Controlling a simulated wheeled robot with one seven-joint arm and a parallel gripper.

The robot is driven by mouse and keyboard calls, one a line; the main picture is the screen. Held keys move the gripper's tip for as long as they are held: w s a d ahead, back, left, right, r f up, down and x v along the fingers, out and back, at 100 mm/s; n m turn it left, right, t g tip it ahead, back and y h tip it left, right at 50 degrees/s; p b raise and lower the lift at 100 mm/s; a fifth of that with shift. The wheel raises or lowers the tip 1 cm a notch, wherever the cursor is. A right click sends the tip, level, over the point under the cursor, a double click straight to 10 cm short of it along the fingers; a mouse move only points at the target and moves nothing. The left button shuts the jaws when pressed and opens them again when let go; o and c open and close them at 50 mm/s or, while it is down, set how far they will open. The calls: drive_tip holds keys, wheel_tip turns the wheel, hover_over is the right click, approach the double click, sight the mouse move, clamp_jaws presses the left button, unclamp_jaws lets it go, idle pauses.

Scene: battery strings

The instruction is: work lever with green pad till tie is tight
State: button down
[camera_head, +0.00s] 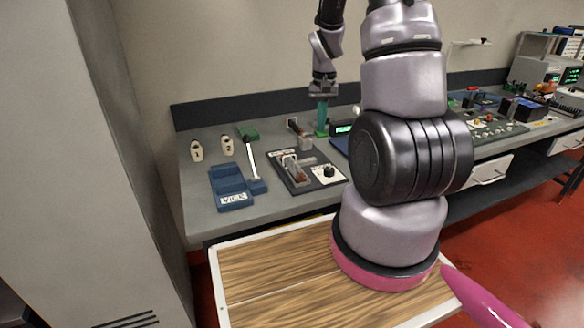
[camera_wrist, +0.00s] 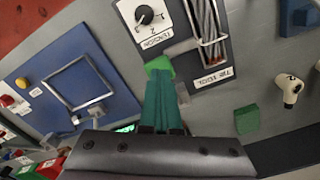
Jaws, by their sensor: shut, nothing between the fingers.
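The tie tool (camera_head: 312,183) is a dark panel on the bench with a tension dial (camera_head: 328,172) and a channel with a strand-like bundle. In the wrist view its label (camera_wrist: 215,76), dial (camera_wrist: 145,15) and channel (camera_wrist: 207,35) show at the top. A grey lever bar (camera_wrist: 182,47) lies between the channel and a bright green pad (camera_wrist: 159,66). My gripper (camera_wrist: 161,84) has its teal fingers shut and empty, with their tips at the green pad. I cannot tell whether they touch it. In the head view my gripper (camera_head: 322,120) points down behind the tool.
A blue vice (camera_head: 232,188) stands left of the tool. A blue board with a wire frame (camera_wrist: 80,88) is on the other side. A wood-topped surface (camera_head: 275,275) is in front.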

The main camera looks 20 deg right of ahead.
sight(320, 137)
drive_tip(key=shift+s+f, duration=0.1)
drive_tip(key=shift+f, duration=2.4)
drive_tip(key=shift+r, duration=1.15)
drive_tip(key=shift+w+r, duration=0.2)
drive_tip(key=shift+r, duration=1.65)
drive_tip(key=shift+w+r, duration=0.2)
drive_tip(key=shift+r, duration=1.65)
drive_tip(key=shift+f, duration=0.1)
